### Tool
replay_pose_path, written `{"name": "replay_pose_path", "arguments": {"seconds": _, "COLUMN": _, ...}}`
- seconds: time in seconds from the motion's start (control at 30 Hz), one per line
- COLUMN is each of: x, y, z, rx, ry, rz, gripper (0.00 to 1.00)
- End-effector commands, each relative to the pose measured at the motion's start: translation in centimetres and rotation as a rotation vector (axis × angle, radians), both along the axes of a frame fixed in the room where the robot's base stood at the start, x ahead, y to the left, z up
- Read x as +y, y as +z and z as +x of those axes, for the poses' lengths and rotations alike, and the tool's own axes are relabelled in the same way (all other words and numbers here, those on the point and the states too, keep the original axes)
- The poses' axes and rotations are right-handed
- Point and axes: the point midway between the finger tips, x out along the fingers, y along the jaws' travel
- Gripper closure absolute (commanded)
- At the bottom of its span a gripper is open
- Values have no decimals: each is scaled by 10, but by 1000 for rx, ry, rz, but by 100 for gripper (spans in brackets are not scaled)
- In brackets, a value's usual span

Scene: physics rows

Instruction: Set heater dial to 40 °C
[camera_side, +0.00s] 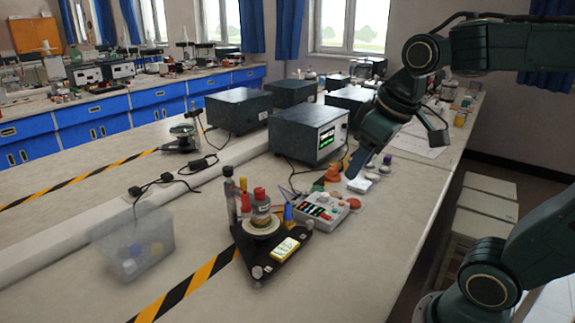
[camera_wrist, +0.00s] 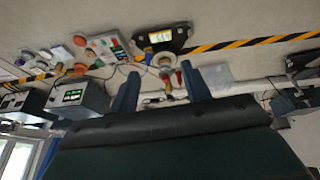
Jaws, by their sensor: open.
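No dial marked as a heater dial can be made out, and no 40 °C marking is legible. A small grey control box (camera_side: 318,207) with coloured switches and round knobs stands on the bench; it also shows in the wrist view (camera_wrist: 108,46). Beside it is a black triangular base (camera_side: 270,262) with a yellow display (camera_side: 286,249) and a round pale disc (camera_side: 261,225) on top. My gripper (camera_side: 357,172) hangs above the bench, behind the control box in the side view. In the wrist view its two fingers (camera_wrist: 160,88) are apart with nothing held between them.
A dark instrument with a green display (camera_side: 308,135) stands behind the control box. Orange and red knobs (camera_side: 332,173) and small bottles sit near my gripper. A clear plastic bin (camera_side: 130,243) is at left. Cables cross the bench; its front right is clear.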

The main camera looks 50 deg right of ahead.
Motion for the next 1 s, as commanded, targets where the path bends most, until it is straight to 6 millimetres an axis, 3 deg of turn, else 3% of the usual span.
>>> {"name": "replay_pose_path", "arguments": {"seconds": 0.27, "x": -33, "y": 6, "z": 57, "rx": 79, "ry": 16, "rz": -27, "gripper": 52}}
{"name": "replay_pose_path", "arguments": {"seconds": 0.53, "x": -74, "y": -2, "z": 108, "rx": 153, "ry": 41, "rz": -42, "gripper": 52}}
{"name": "replay_pose_path", "arguments": {"seconds": 1.0, "x": -163, "y": -50, "z": 181, "rx": 276, "ry": 87, "rz": -37, "gripper": 52}}
